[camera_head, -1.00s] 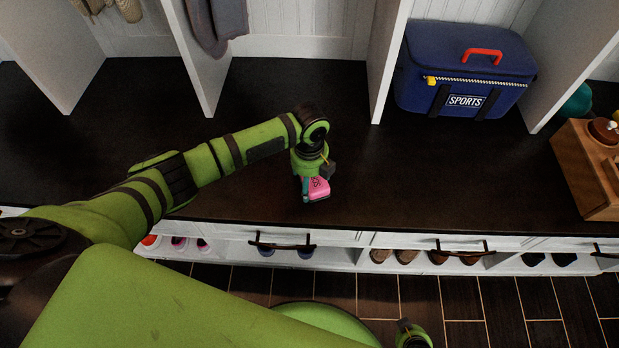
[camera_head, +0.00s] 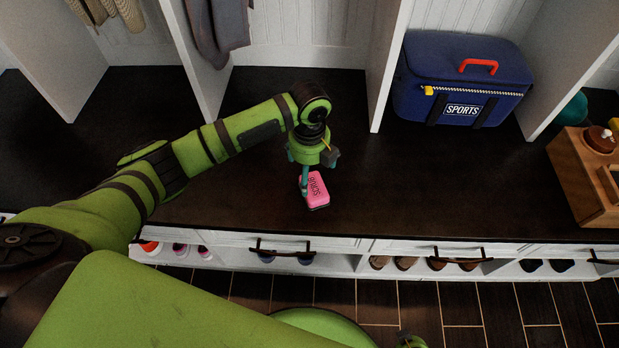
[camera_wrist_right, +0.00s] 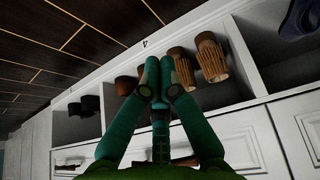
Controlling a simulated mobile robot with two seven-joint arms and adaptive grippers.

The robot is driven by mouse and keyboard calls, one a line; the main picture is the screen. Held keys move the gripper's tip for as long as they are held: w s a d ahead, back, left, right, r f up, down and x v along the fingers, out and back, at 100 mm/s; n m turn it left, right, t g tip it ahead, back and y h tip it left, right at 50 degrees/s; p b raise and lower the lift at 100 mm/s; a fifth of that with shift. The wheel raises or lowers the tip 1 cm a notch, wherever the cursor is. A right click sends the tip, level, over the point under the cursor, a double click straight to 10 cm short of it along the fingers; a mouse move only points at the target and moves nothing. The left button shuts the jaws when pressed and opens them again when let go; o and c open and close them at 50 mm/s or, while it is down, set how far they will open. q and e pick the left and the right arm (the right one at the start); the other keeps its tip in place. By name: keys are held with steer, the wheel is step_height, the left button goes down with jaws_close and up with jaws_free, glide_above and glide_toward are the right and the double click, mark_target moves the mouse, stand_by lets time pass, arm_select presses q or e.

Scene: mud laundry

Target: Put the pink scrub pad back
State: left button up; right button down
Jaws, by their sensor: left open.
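The pink scrub pad (camera_head: 315,188), with dark lettering on top and a dark underside, lies on the dark bench top near its front edge. My left gripper (camera_head: 305,180) is at the pad's upper left, pointing down. It is open, and one teal finger shows against or just beside the pad's left side. I cannot tell whether it touches, and the wrist partly hides the other finger. My right gripper (camera_wrist_right: 161,78) is low in front of the bench in the right wrist view, its fingertips together with nothing between them.
A blue sports bag (camera_head: 463,82) stands in a cubby at the back right. A wooden box (camera_head: 580,180) sits at the right end of the bench. White dividers (camera_head: 388,70) rise behind. Shoes (camera_head: 405,263) fill the shelf below. The bench top right of the pad is clear.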

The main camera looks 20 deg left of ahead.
arm_select(q)
steer(key=shift+r, duration=1.95)
arm_select(e)
steer(key=shift+s+g, duration=0.3)
steer(key=shift+s, duration=0.6)
